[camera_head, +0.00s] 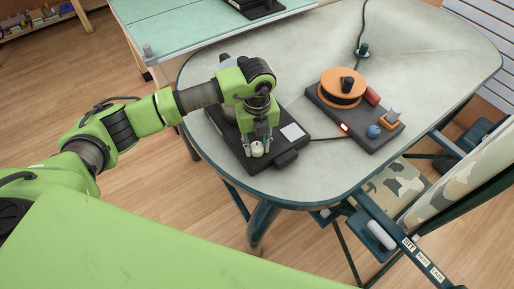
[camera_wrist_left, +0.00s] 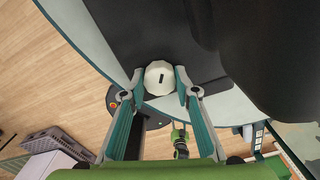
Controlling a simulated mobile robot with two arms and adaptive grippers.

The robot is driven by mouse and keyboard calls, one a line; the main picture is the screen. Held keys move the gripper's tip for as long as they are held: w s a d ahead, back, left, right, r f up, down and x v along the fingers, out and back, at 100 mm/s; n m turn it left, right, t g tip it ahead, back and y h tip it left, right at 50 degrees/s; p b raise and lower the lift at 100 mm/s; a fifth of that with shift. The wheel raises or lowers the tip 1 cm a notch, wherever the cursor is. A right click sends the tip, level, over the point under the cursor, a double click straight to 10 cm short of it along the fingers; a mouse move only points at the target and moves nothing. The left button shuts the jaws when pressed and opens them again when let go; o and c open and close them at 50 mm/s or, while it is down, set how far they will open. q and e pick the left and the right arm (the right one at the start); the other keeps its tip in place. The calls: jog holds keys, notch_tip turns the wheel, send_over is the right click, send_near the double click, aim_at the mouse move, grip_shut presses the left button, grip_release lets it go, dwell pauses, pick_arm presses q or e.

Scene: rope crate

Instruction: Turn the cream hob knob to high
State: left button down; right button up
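The cream hob knob (camera_head: 257,149) sits at the front of a dark hob unit (camera_head: 233,148) on the table's near left part. In the left wrist view the knob (camera_wrist_left: 158,83) is round and pale with a short dark mark on its face. My left gripper (camera_head: 258,146) points down at the knob. Its two teal fingers (camera_wrist_left: 160,87) stand on either side of the knob, with the tips against its sides and no clear gap. The arm and gripper hide part of the hob unit. My right gripper does not show in the head view.
A dark board (camera_head: 362,122) with an orange reel, a blue ball-shaped knob and a red part lies right of the hob. The pale table (camera_head: 440,85) is clear at the far right. A camouflage chair (camera_head: 400,185) stands at the front right.

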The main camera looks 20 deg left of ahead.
pick_arm(q)
jog(key=shift+f+m+b, duration=0.2)
jog(key=shift+m+b, duration=0.45)
jog(key=shift+m, duration=0.35)
jog(key=m+b, duration=0.2)
jog(key=m, duration=0.2)
jog(key=shift+m+b, duration=0.3)
jog(key=shift+m, duration=0.2)
jog(key=shift+r+m, duration=0.1)
jog(key=shift+m, duration=0.2)
jog(key=c, duration=1.8)
grip_release()
